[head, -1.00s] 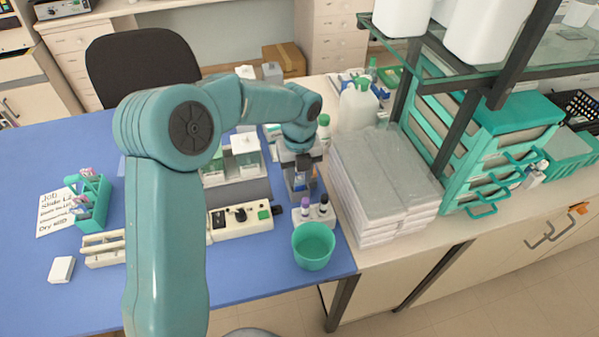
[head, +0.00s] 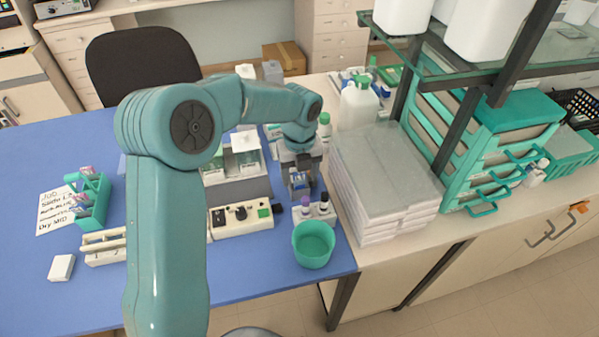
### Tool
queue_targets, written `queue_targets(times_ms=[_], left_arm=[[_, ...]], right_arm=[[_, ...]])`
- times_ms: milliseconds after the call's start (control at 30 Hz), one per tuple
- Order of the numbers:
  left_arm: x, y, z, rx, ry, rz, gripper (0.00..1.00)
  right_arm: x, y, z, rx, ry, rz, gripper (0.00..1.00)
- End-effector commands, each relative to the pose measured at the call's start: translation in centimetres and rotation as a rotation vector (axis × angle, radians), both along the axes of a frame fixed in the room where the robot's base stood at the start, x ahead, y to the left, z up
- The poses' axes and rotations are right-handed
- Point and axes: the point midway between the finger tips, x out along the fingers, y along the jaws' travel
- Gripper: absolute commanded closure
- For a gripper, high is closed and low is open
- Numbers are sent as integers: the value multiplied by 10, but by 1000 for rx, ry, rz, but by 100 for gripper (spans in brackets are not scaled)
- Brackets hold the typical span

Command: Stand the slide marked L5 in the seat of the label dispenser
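My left arm reaches from the lower left across the bench. Its gripper (head: 299,178) points down beside the grey staining unit, just behind the small bottles. A small blue and white patch shows at the fingertips; I cannot tell whether it is a held slide or part of something behind. The finger gap is too small to read. I cannot make out the L5 mark on any slide, nor clearly pick out the label dispenser, which may be hidden by the arm or gripper. My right gripper is not in view.
A green cup (head: 313,245) and dark-capped bottles (head: 324,204) stand just in front of the gripper. A control box (head: 238,219) is to the left. A stack of white trays (head: 385,185) is close on the right. A note (head: 57,211) and green caddy (head: 92,200) are at left.

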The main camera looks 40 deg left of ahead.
Motion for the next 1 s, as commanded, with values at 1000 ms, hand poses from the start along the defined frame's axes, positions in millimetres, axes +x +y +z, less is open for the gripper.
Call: queue_targets(times_ms=[1000], left_arm=[[-1,-1,160,-1,-2,-1,37]], right_arm=[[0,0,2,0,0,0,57]])
